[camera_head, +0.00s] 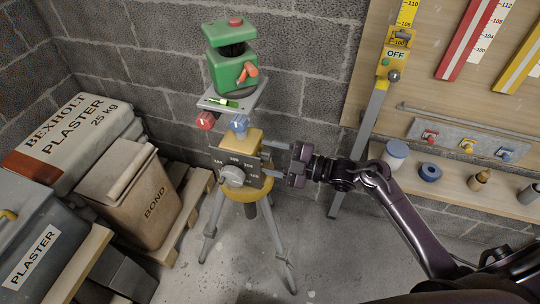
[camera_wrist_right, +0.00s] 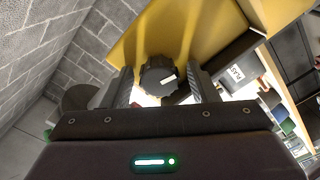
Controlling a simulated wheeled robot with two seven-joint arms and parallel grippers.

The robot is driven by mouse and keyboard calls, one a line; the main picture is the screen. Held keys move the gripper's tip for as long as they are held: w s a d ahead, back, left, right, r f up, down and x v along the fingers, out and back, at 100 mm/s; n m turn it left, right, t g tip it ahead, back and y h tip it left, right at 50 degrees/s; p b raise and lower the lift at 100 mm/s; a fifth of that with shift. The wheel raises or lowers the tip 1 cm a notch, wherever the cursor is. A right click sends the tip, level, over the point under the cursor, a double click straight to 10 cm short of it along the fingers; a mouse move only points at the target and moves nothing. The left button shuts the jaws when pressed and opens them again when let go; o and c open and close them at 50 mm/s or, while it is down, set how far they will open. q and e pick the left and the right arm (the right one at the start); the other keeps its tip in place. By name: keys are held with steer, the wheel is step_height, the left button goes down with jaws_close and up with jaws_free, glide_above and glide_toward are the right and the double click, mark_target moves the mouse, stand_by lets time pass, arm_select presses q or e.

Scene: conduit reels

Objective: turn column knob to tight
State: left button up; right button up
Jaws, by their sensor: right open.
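A tripod (camera_head: 218,222) carries a yellow column head (camera_head: 243,141) with a dark scale plate and a round grey knob (camera_head: 234,176) on its front. My right gripper (camera_head: 270,159) comes in from the right and is open, its fingers pointing at the column's right side. In the right wrist view a dark ribbed knob (camera_wrist_right: 158,76) with a white mark sits between the two open fingers, in front of a yellow surface (camera_wrist_right: 190,30). I cannot tell whether the fingers touch it. In the head view this dark knob is not clearly visible. My left gripper is out of view.
A green instrument (camera_head: 232,70) sits on the tripod's top plate, above red and blue knobs. Plaster bags (camera_head: 70,143) and a bond bag (camera_head: 130,195) are at left. A wooden board and shelf (camera_head: 455,178) with small items stand at right. Block walls lie close behind.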

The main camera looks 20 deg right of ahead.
steer(key=c, duration=1)
